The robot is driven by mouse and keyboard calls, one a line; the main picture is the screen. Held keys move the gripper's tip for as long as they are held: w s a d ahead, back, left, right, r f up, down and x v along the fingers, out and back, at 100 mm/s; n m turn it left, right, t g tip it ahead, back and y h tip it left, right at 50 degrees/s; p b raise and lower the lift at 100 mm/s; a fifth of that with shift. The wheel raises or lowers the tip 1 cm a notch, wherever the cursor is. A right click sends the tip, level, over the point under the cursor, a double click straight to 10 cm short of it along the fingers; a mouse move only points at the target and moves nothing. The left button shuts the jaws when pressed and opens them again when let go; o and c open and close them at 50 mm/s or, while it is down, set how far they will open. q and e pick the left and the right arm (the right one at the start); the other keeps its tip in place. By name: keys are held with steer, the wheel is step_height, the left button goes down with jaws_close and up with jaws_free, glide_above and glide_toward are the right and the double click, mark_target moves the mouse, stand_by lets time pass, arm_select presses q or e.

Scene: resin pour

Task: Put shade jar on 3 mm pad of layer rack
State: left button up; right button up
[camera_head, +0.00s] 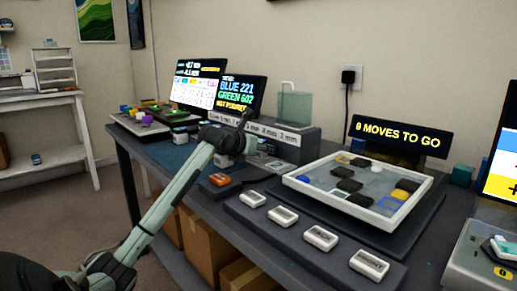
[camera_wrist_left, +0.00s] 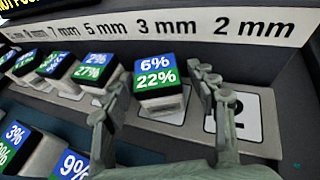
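A shade jar (camera_wrist_left: 157,80) with a blue and green lid reading 6% and 22% stands upright on a white pad (camera_wrist_left: 176,114) below the 3 mm label (camera_wrist_left: 168,28) of the layer rack. The rack (camera_head: 300,143) also shows in the head view. My left gripper (camera_wrist_left: 160,84) is open, with one finger on each side of this jar. A gap shows on the right; on the left I cannot tell whether finger and jar touch. In the head view the left gripper (camera_head: 243,128) is over the rack and hides the jar. My right gripper is not in view.
The 2 mm pad (camera_wrist_left: 236,116), marked 2, is bare. Other jars (camera_wrist_left: 97,72) stand on pads to the left, and more jars (camera_wrist_left: 72,163) stand in front. A white-rimmed tray (camera_head: 425,190) and a glass container (camera_head: 294,107) are on the bench.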

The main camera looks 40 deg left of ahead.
arm_select(q)
steer(key=shift+r, duration=0.1)
steer(key=shift+s+r, duration=0.1)
steer(key=v, duration=1.1)
steer(key=shift+s+r+b, duration=0.1)
steer(key=shift+s+b, duration=0.25)
steer(key=shift+s, duration=0.05)
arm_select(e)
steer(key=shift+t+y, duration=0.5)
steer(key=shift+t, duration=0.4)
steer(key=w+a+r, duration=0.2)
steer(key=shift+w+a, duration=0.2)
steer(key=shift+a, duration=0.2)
